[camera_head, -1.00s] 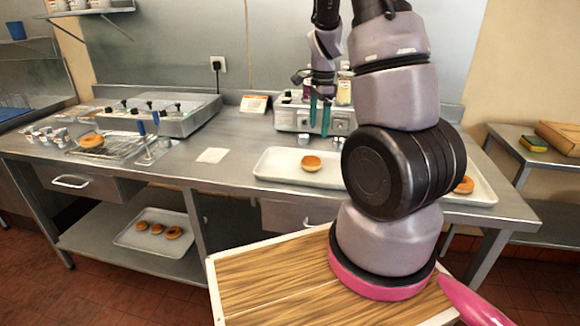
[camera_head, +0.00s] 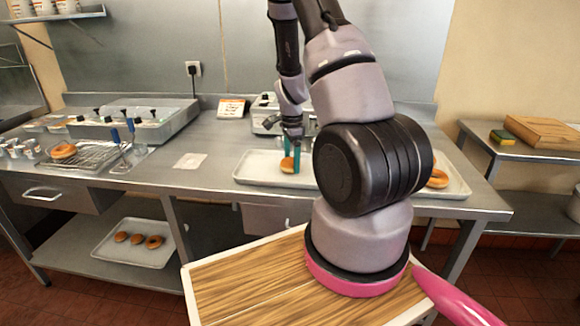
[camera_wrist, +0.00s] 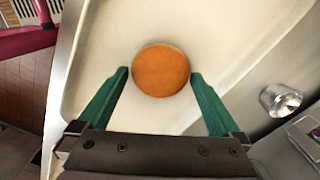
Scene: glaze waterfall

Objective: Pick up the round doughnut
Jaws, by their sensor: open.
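A round, golden-brown doughnut (camera_head: 287,165) without a visible hole lies on a pale tray (camera_head: 252,169) on the steel counter. In the wrist view the doughnut (camera_wrist: 160,70) sits between and slightly beyond the tips of my open green fingers, with a gap on each side. My gripper (camera_head: 291,160) points down at the tray, its fingers close to the doughnut in the head view; it also shows in the wrist view (camera_wrist: 160,76). I cannot tell the exact height of the fingertips above the tray.
Another doughnut (camera_head: 438,178) lies at the tray's right end, partly behind my arm. A doughnut (camera_head: 63,151) sits on a wire rack (camera_head: 98,154) at left. A lower-shelf tray (camera_head: 157,256) holds small doughnuts. A white card (camera_head: 190,161) lies on clear counter.

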